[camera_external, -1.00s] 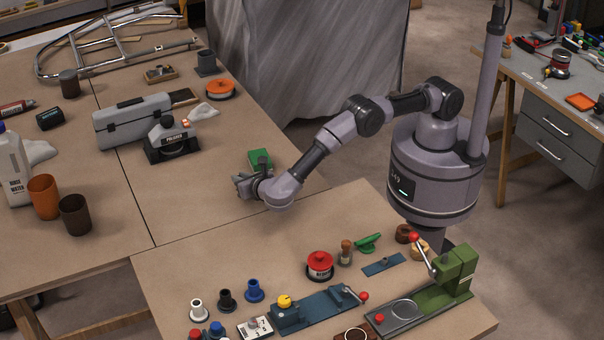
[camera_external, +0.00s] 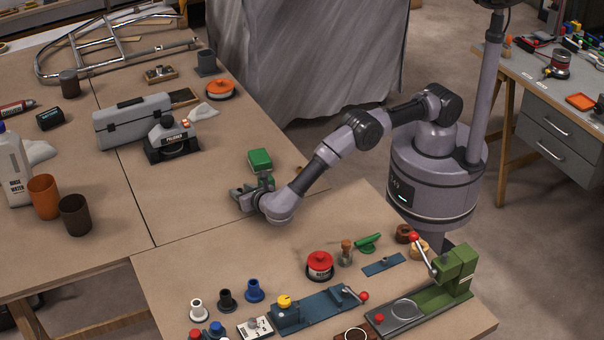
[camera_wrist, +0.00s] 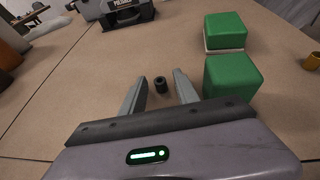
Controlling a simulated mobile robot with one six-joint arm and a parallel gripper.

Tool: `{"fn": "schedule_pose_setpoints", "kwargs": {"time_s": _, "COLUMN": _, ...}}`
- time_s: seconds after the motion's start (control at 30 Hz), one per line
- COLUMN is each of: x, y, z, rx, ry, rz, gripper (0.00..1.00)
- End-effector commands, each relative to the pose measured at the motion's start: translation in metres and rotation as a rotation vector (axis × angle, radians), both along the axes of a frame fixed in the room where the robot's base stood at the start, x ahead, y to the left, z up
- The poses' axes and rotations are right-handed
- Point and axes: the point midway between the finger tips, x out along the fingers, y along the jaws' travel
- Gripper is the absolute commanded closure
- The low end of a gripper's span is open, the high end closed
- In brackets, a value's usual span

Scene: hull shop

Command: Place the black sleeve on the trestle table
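A small black sleeve (camera_wrist: 160,84) stands on the tan tabletop in the wrist view, between the tips of my gripper's two fingers and apart from both. My gripper (camera_wrist: 155,84) is open and empty. In the outside view my gripper (camera_external: 240,196) is low over the right part of the large tan table (camera_external: 190,215); the sleeve cannot be made out there, probably hidden by the gripper. A second tan table (camera_external: 200,265) adjoins it in front. I cannot tell which is the trestle table.
Two green blocks (camera_wrist: 226,32) (camera_wrist: 232,77) stand right of my fingers. A polisher (camera_external: 170,138) and grey toolbox (camera_external: 132,120) stand farther back. The near table holds flanged bushings (camera_external: 227,299), a red-topped tin (camera_external: 319,265) and a green press (camera_external: 450,270). Its back left area is clear.

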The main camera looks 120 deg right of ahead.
Motion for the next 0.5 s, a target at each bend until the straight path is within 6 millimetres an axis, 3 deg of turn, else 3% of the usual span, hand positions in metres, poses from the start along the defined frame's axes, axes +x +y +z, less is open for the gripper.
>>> {"fn": "schedule_pose_setpoints", "kwargs": {"time_s": 0.07, "x": 0.000, "y": 0.003, "z": 0.007, "rx": 0.000, "ry": 0.000, "rz": 0.001, "gripper": 0.63}}
{"fn": "schedule_pose_setpoints", "kwargs": {"time_s": 0.4, "x": -0.009, "y": 0.086, "z": 0.042, "rx": 0.000, "ry": -0.001, "rz": 0.003, "gripper": 0.63}}
{"fn": "schedule_pose_setpoints", "kwargs": {"time_s": 0.5, "x": -0.011, "y": 0.101, "z": 0.047, "rx": 0.000, "ry": -0.001, "rz": 0.002, "gripper": 0.63}}
